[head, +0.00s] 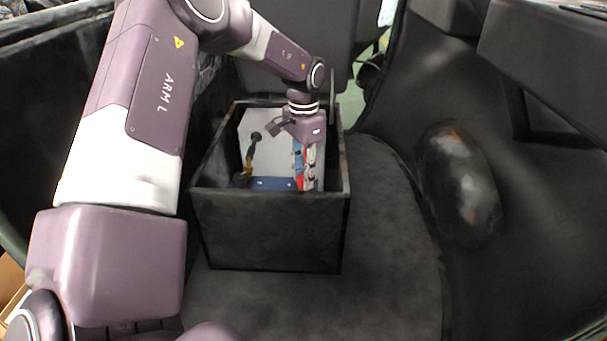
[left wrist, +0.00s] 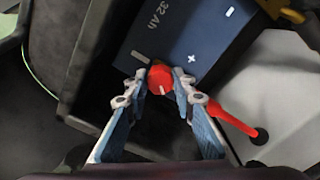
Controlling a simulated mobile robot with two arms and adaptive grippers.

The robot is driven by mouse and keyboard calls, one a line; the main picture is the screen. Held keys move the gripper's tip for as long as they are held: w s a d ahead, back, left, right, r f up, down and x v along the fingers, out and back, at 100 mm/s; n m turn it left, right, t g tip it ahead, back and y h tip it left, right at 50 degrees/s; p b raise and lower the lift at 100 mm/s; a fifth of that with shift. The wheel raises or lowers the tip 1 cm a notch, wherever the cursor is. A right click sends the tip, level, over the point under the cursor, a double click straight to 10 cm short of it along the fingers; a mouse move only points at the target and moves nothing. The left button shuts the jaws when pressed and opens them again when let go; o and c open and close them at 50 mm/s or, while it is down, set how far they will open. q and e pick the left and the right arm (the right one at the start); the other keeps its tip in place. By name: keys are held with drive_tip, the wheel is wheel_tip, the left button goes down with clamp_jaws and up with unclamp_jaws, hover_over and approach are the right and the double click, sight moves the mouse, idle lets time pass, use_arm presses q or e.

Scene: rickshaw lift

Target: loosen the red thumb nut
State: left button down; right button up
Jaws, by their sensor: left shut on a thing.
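The red thumb nut (left wrist: 160,78) sits at the edge of a blue battery top (left wrist: 185,35) in the left wrist view. My left gripper (left wrist: 160,82) is shut on the red nut, one finger on each side of it. In the head view my left gripper (head: 306,165) reaches down into a dark open box, and the nut cannot be made out there. A red cable (left wrist: 232,118) runs from beside the nut to a dark round end on a pale surface. My right gripper is not in view.
The dark box (head: 268,230) has raised walls around the gripper. A yellow-and-black cable piece (head: 250,155) stands inside it, left of the gripper. Grey floor (head: 385,230) lies to the right, with a dark rounded bulge (head: 458,185) on the side wall.

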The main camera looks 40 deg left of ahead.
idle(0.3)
use_arm(q)
drive_tip(key=c, duration=1.6)
unclamp_jaws()
wheel_tip(320, 180, up, 12)
